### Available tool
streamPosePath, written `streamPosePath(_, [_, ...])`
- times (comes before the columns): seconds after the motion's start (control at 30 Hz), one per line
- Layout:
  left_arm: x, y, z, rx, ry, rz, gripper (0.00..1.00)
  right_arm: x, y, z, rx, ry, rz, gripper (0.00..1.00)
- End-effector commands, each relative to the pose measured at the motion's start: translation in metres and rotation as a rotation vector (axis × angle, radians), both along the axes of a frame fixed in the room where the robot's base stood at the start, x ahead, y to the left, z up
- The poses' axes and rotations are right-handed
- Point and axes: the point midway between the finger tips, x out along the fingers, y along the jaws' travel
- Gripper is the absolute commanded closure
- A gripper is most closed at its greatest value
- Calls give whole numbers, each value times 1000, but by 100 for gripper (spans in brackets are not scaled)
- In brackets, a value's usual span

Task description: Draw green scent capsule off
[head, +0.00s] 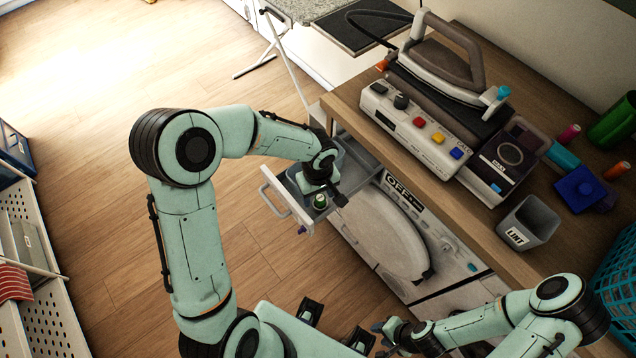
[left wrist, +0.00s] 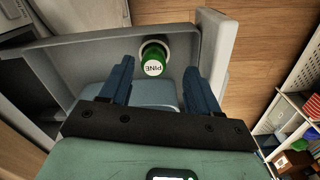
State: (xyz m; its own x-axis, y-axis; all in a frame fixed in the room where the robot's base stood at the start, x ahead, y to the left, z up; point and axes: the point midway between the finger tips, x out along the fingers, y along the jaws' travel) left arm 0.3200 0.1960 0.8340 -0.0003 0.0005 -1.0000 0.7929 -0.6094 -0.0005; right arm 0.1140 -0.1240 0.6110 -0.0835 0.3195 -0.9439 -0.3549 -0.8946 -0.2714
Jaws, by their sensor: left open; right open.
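The green scent capsule (head: 320,200) stands in a socket at the front of the pulled-out drawer (head: 270,183). In the left wrist view the capsule (left wrist: 153,62) shows a white round top marked PINE, inside a pale ring. My left gripper (head: 327,192) is over the drawer, close to the capsule. In the left wrist view its two blue fingers (left wrist: 158,68) are spread, with the capsule showing between their tips; I cannot tell whether they touch it. My right gripper (head: 380,337) is low at the bottom of the head view, away from the drawer, and empty.
The wooden counter (head: 440,175) above the drawer carries an iron (head: 440,65) on its station, a LINT cup (head: 527,222), spools and a blue basket (head: 620,275). The machine front (head: 380,235) lies below. Floor left of the drawer is clear.

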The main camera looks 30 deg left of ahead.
Motion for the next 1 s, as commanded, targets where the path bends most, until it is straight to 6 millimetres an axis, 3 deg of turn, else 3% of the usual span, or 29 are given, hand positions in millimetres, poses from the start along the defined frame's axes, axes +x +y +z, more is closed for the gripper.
streamPosePath(0.1, [-1,0,-20,-1,5,0,38,-1,0,-2,0,1,0,60])
streamPosePath(0.23, [-1,0,-32,0,3,1,38,-2,0,-3,-1,1,0,60])
streamPosePath(0.63, [0,0,-37,-1,0,1,38,-2,0,-3,-1,1,0,60])
streamPosePath(0.8, [0,0,-37,-1,1,1,94,-2,0,-3,-1,1,0,60])
streamPosePath(0.83, [0,0,-37,-1,1,1,97,-2,0,-3,-1,1,0,60])
streamPosePath(1.0, [0,0,-37,-1,1,1,98,-2,0,-3,-1,1,0,60])
